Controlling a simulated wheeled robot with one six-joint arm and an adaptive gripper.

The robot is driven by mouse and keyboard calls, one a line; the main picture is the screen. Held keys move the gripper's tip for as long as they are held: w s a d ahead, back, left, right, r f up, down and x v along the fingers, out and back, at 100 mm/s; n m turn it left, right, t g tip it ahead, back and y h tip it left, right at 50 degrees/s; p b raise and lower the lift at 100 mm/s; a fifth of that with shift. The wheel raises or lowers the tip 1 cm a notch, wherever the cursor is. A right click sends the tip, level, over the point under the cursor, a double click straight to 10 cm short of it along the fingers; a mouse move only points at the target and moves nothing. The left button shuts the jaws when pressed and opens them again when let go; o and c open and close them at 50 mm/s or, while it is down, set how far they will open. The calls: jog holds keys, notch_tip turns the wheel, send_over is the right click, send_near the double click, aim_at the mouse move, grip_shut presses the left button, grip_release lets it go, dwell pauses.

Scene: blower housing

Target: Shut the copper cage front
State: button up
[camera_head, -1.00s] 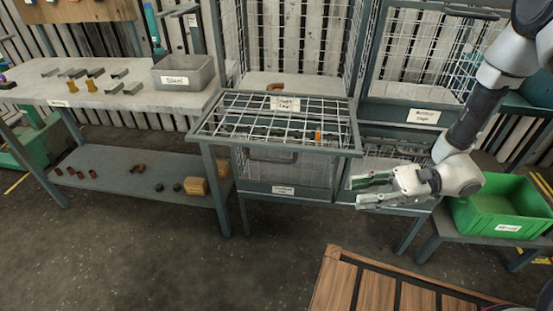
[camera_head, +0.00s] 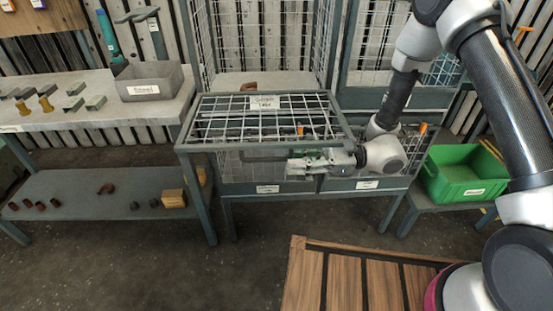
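The copper cage front (camera_head: 225,121) is a grey-framed wire mesh panel with a "Copper cage" label (camera_head: 264,102). It is folded down and sticks out roughly level from the foot of the tall cage, so the cage opening (camera_head: 265,40) is uncovered. A brown piece (camera_head: 249,87) sits inside on the cage floor. My gripper (camera_head: 290,165) points left, just below the front's outer edge near its right half. Its fingers look slightly apart and empty. I cannot tell whether they touch the frame.
Another cage (camera_head: 375,60) stands to the right, its front upright. Lower cages sit beneath the lowered front. A green bin (camera_head: 465,178) is at right. A workbench (camera_head: 100,110) with a grey "Steel" bin (camera_head: 150,82) is at left. A wooden slatted platform (camera_head: 345,280) is in front.

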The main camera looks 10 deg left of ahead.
aim_at(279, 159)
jog(key=shift+x, duration=2.2)
grip_shut()
